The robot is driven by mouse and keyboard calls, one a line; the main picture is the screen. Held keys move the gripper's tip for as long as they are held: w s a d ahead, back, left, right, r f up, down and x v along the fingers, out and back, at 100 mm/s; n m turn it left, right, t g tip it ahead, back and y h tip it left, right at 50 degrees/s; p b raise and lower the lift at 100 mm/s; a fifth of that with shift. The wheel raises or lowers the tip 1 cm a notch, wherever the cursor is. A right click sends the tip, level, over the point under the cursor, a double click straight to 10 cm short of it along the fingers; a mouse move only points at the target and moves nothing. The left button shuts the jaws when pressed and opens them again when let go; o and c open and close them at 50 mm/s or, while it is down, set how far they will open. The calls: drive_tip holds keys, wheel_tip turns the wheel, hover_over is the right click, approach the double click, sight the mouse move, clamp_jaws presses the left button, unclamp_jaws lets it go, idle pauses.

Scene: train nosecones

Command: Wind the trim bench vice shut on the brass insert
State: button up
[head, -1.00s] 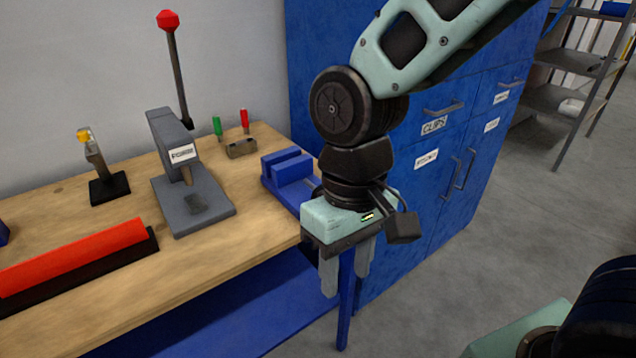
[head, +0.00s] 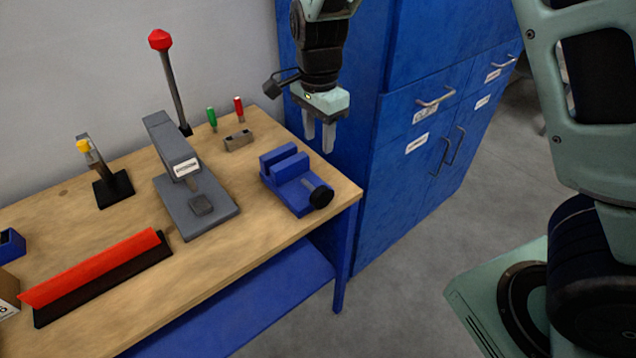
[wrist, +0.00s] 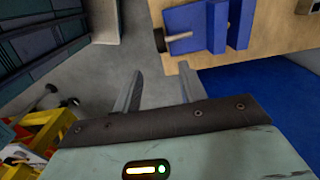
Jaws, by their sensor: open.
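The blue bench vice (head: 295,194) stands at the right end of the wooden bench, its black round handle (head: 321,196) facing the front right. Two blue jaw blocks stand at its back with a narrow gap between them. I cannot make out a brass insert in that gap. My gripper (head: 319,145) is open and empty, pointing down behind and right of the vice, apart from it. The wrist view shows the two fingers spread (wrist: 160,75), with the vice (wrist: 190,28) and its black handle (wrist: 158,39) beyond them at upper right.
A grey press (head: 180,180) with a red-knobbed lever stands left of the vice. A blue cabinet (head: 350,130) stands close behind the bench's right end. Open floor (head: 420,240) lies right of the bench.

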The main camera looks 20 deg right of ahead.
sight(318, 191)
wheel_tip(318, 191, down, 17)
drive_tip(key=shift+f+p, duration=0.15)
drive_tip(key=shift+p, duration=1)
clamp_jaws()
